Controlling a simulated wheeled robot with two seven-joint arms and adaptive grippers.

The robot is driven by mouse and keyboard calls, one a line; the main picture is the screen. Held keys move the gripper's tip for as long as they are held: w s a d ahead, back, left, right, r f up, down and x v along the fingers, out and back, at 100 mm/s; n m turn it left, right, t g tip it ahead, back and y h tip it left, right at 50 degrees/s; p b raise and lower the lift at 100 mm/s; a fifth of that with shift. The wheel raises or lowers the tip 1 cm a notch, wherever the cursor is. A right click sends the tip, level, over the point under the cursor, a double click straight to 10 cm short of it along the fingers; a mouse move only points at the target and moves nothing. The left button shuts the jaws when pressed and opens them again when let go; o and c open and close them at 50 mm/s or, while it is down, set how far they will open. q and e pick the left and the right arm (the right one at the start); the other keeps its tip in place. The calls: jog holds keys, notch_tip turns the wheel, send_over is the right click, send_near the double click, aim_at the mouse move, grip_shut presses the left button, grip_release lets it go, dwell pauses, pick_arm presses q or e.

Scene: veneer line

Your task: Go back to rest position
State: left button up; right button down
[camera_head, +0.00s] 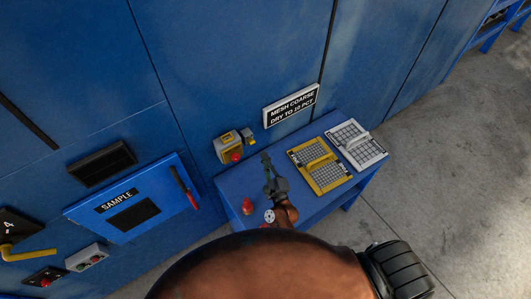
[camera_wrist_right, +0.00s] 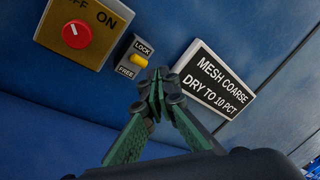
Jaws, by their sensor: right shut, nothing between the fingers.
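My right gripper (camera_head: 266,162) is above the blue table, in front of the blue wall panel, with its fingers shut and nothing between them. In the right wrist view its green fingertips (camera_wrist_right: 158,82) meet just below the lock switch (camera_wrist_right: 139,58), which has a yellow lever; I cannot tell if they touch it. The yellow switch box (camera_head: 228,147) with a red knob (camera_wrist_right: 77,34) is up and to the left of the fingertips. My left gripper is not in view.
A sign (camera_head: 291,105) reads MESH COARSE. A blue SAMPLE panel (camera_head: 150,181) is at left. Open floor (camera_head: 450,150) lies right.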

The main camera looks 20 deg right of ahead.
jog(key=shift+s+d+r, duration=0.1)
jog(key=shift+s, duration=0.15)
dwell(0.3)
